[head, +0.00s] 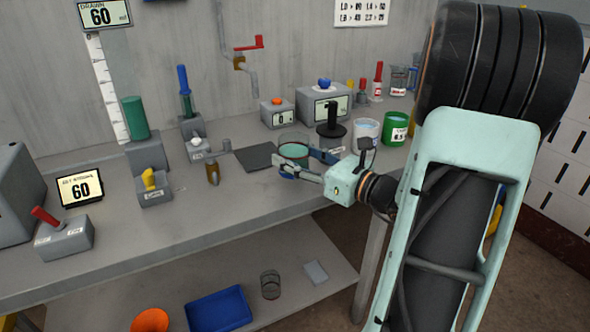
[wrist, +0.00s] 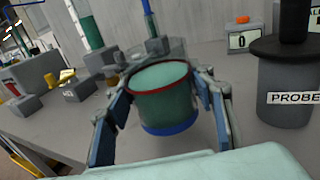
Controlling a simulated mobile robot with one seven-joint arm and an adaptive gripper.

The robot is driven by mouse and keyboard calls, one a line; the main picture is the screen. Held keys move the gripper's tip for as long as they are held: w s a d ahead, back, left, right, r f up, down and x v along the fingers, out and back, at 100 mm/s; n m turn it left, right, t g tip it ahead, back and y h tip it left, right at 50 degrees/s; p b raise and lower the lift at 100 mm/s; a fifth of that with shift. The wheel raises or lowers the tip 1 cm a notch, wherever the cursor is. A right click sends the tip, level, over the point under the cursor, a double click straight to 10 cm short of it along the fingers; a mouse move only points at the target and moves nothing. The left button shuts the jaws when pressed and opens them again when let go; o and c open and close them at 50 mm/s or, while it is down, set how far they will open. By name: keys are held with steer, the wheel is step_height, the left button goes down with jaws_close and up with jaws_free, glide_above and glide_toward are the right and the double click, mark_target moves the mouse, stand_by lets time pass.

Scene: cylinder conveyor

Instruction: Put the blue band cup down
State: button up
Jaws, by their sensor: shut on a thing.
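The blue band cup (wrist: 165,108) is a clear cup with green contents, a thin red line near its rim and a blue band at its base. My gripper (wrist: 163,90) is shut on it, with one finger on each side in the wrist view. In the head view the cup (head: 293,148) is over the bench, just right of a dark square pad (head: 256,157), and my gripper (head: 297,170) reaches it from the right. The cup looks close to upright. I cannot tell whether its base touches the bench.
A black-topped probe stand (head: 331,133) is close behind and right of the cup; it also shows in the wrist view (wrist: 286,90). A white cup (head: 366,132) and a green can (head: 395,129) stand farther right. The bench (head: 235,200) is clear in front of the pad.

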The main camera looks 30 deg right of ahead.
steer(key=shift+f+b, duration=0.3)
steer(key=shift+f, duration=1.1)
steer(key=shift+f, duration=0.3)
steer(key=o, duration=1.3)
steer(key=shift+r, duration=0.2)
steer(key=shift+s+d+r, duration=0.1)
steer(key=shift+s+d, duration=0.05)
steer(key=shift+s, duration=0.1)
steer(key=p+v, duration=0.1)
steer(key=v, duration=1)
steer(key=shift+s+d+p, duration=0.1)
steer(key=shift+s+p, duration=0.2)
steer(key=shift+p, duration=0.05)
